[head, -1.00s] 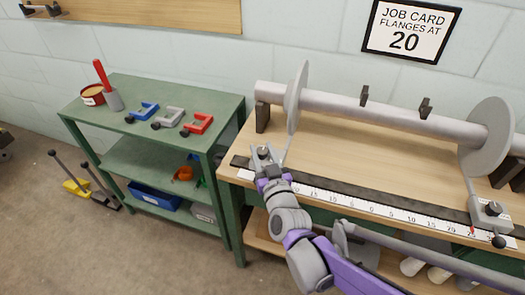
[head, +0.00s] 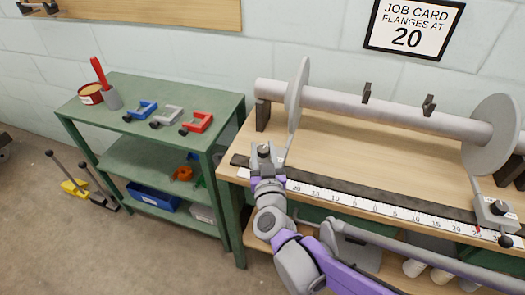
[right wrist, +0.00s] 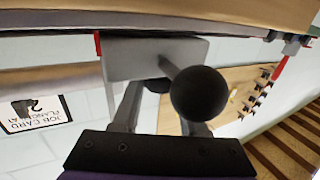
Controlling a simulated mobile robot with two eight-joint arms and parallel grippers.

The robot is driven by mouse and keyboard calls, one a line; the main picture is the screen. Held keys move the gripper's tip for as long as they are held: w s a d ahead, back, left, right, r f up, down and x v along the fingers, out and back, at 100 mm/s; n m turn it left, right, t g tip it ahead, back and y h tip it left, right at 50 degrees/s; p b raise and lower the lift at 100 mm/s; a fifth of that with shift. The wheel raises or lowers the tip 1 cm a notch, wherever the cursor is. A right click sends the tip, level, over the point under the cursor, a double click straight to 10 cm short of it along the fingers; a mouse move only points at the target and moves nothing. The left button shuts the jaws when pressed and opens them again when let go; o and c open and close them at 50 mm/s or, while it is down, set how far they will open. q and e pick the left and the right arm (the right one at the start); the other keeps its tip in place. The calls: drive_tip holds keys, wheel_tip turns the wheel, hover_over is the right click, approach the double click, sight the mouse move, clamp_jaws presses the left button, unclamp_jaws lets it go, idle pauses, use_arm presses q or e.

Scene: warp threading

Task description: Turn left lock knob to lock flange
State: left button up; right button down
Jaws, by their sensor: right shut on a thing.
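The left flange (head: 296,100) is a pale grey disc on the beam's left end, with a stem running down to a grey lock block (head: 266,155) on the rail. A dark round cap tops this block. My right gripper (head: 267,180) is at the block's front. In the right wrist view, the black ball of the lock knob (right wrist: 200,93) sits on a short rod from the grey block (right wrist: 150,60). My right gripper (right wrist: 158,105) is shut on the knob, though the exact contact is partly hidden. My left gripper is not in view.
A numbered scale (head: 370,207) runs along the bench front. The right flange (head: 490,135) has its own lock block (head: 495,212). The beam (head: 400,115) lies behind. A green shelf (head: 160,95) with several clamps stands left. The job card (head: 412,28) reads 20.

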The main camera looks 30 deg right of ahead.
drive_tip(key=shift+w+a+m+g+h+b, duration=0.15)
drive_tip(key=shift+m+g+h+b, duration=0.2)
drive_tip(key=shift+m+g+h, duration=0.9)
drive_tip(key=m+g+h, duration=0.2)
drive_tip(key=h, duration=0.1)
drive_tip(key=shift+m+h, duration=0.25)
drive_tip(key=shift+h, duration=0.1)
drive_tip(key=m+g+h+p, duration=0.1)
drive_tip(key=m+g, duration=0.1)
drive_tip(key=g, duration=0.1)
drive_tip(key=m+g+h, duration=0.2)
drive_tip(key=g, duration=0.1)
drive_tip(key=shift+m+g+p, duration=0.3)
drive_tip(key=shift+g+p, duration=0.05)
drive_tip(key=shift+p, duration=0.05)
drive_tip(key=m+g, duration=0.2)
drive_tip(key=g, duration=0.1)
drive_tip(key=m+g+h+p, duration=0.1)
drive_tip(key=m+g, duration=0.1)
drive_tip(key=g, duration=0.2)
drive_tip(key=shift+m, duration=0.4)
drive_tip(key=shift+g, duration=0.5)
drive_tip(key=shift+r, duration=0.1)
drive_tip(key=shift+c, duration=2.2)
unclamp_jaws()
